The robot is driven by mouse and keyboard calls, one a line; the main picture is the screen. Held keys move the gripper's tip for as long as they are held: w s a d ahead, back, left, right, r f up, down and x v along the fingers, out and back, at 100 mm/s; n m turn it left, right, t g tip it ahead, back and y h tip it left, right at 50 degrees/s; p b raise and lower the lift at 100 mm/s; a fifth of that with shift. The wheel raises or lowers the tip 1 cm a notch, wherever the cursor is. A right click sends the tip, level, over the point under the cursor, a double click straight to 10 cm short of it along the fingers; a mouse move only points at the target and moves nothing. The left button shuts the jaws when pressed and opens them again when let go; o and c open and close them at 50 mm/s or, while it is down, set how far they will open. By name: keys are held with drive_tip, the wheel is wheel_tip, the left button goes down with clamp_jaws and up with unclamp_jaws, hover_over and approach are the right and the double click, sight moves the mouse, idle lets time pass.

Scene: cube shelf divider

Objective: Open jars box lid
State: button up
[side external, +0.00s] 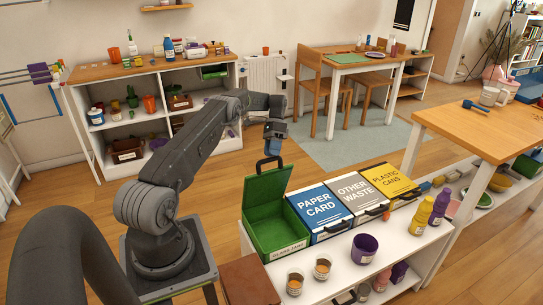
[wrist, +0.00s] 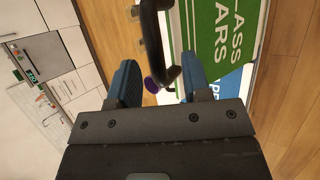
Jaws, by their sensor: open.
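The green glass jars box (side external: 283,240) stands at the left end of the row of bins. Its green lid (side external: 265,195) is raised, standing roughly upright at the box's back, and the inside shows. The lid's black handle (side external: 268,160) sticks up from its top edge. My gripper (side external: 274,136) is open just above this handle. In the wrist view my gripper (wrist: 158,75) has its blue fingers apart, and the black handle (wrist: 150,35) appears between them. The lid's white lettering (wrist: 222,30) shows at the right. I cannot tell whether the fingers touch the handle.
Closed paper card (side external: 318,208), other waste (side external: 359,192) and plastic cans (side external: 389,181) bins stand to the right.

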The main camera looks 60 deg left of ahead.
wheel_tip(320, 180, up, 8)
drive_tip(key=shift+w+a+f, duration=0.15)
drive_tip(key=shift+a+f, duration=0.05)
drive_tip(key=d+r+t+y, duration=0.4)
drive_tip(key=d+r+y, duration=0.1)
drive_tip(key=d+r, duration=1.55)
drive_tip(key=s+d+f+t, duration=0.1)
drive_tip(key=s+d+t, duration=0.2)
drive_tip(key=s+d, duration=0.5)
drive_tip(key=s+d+f+n+t+y, duration=0.1)
drive_tip(key=s+d+f+t, duration=0.1)
drive_tip(key=s+d, duration=0.7)
drive_tip(key=s+t, duration=0.1)
drive_tip(key=s, duration=0.2)
drive_tip(key=shift+s+y, duration=0.15)
drive_tip(key=shift+y, duration=0.15)
